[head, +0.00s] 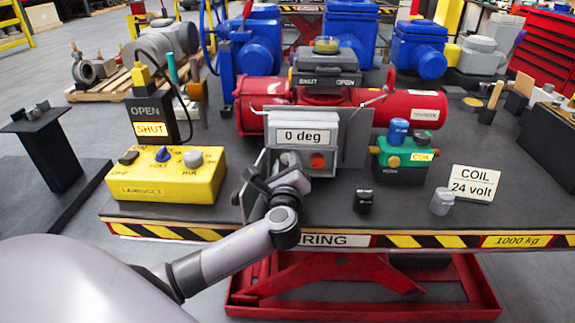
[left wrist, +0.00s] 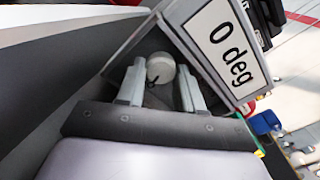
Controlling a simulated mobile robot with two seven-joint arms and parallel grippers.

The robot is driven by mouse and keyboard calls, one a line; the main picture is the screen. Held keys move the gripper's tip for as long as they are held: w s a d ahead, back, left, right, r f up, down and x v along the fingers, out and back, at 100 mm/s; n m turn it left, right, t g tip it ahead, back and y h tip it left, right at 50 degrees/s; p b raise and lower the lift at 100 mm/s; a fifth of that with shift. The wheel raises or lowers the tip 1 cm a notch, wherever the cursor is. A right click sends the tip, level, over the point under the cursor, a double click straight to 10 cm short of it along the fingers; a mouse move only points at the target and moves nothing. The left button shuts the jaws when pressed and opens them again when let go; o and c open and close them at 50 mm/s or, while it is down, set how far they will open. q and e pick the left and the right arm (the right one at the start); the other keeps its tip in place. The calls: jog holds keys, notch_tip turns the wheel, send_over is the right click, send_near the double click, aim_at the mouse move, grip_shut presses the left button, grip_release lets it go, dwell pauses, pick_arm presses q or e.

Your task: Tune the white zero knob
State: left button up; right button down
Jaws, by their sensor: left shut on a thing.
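The white zero knob (left wrist: 160,68) is a round pale knob with a small dark mark, on the grey positioner box (head: 303,132) below the "0 deg" display (head: 306,136). My left gripper (head: 268,172) is at the left part of the box's lower front, and its fingers largely hide the knob in the head view. In the left wrist view the two grey fingers of my left gripper (left wrist: 161,82) stand on either side of the knob, shut on it. My right gripper is not in view.
An orange-red knob (head: 318,160) sits just right on the same box. The red actuator (head: 260,95) is behind. A yellow calibrator (head: 165,176) stands left; a green coil valve (head: 403,152) and "COIL 24 volt" sign (head: 474,184) stand right. The table has a striped front edge (head: 430,241).

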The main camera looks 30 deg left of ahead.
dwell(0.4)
pick_arm(q)
jog(key=o, duration=0.8)
jog(key=shift+c, duration=0.2)
jog(key=shift+s+d, duration=0.1)
jog(key=shift+s, duration=0.05)
jog(key=shift+v, duration=3.45)
jog(key=shift+s, duration=0.1)
